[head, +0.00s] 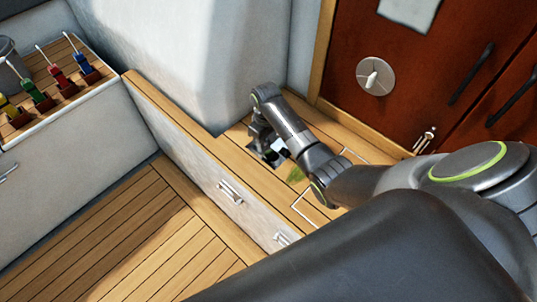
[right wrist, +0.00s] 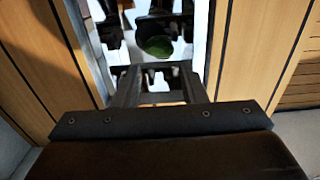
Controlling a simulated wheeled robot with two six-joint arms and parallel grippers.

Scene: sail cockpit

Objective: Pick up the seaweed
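The seaweed is a small green clump (head: 296,174) on the wooden ledge in the head view, just right of and below my right gripper (head: 268,148). My right arm reaches in from the right, and its gripper is low over the ledge beside the white wall. In the right wrist view a dark green clump (right wrist: 157,46) shows near the top, between the dark fingers of the right gripper (right wrist: 150,28). The fingers stand apart. I cannot tell whether either touches the clump. My left gripper is not in view.
A wooden ledge (head: 178,119) with drawers below runs along the white wall. Red-brown cabinet doors (head: 413,60) with dark handles stand behind the arm. A rack at the left holds several coloured items, including a red one (head: 62,82). The slatted floor (head: 130,235) is clear.

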